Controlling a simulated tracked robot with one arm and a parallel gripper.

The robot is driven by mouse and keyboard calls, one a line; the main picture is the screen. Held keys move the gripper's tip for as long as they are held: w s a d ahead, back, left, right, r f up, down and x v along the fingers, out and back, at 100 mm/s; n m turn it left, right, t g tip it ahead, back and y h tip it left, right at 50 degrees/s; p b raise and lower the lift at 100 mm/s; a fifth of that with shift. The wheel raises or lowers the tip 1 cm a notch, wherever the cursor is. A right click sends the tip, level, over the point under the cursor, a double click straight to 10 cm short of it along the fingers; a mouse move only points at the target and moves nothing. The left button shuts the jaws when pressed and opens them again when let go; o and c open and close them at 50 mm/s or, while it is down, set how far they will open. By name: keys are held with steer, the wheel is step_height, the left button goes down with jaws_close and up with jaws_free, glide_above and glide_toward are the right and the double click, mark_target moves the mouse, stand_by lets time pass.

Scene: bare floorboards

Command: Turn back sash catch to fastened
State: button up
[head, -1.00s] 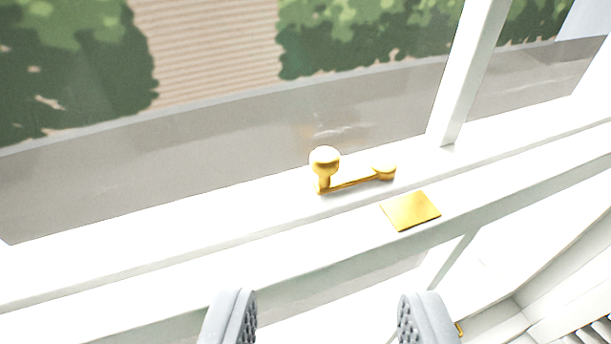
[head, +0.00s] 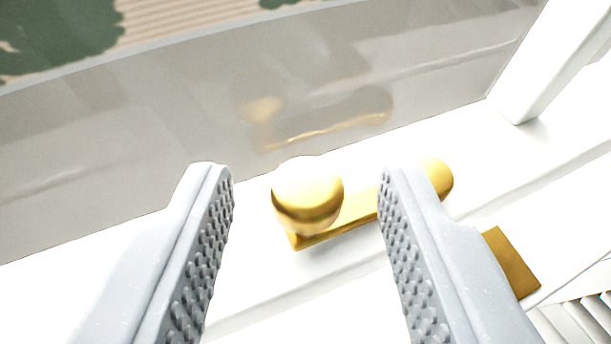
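The brass sash catch lies along the white window rail. Its round knob (head: 307,194) is at the left end of a flat lever arm (head: 352,212), and its rounded pivot (head: 436,178) is at the right end. A square brass plate (head: 513,262) sits on the nearer rail, to the right; the lever is not over it. My gripper (head: 305,175) is open, with its fingers on either side of the knob in the picture. The right finger hides part of the lever. I cannot tell whether either finger touches the catch.
The window glass (head: 200,130) rises behind the catch and shows its reflection. A white upright bar (head: 552,60) stands at the right. The white rail (head: 255,285) in front of the catch is clear. A slatted white thing (head: 585,320) shows at the lower right.

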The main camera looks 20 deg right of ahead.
jaws_close()
steer(key=shift+a+r, duration=0.1)
steer(key=shift+r, duration=0.05)
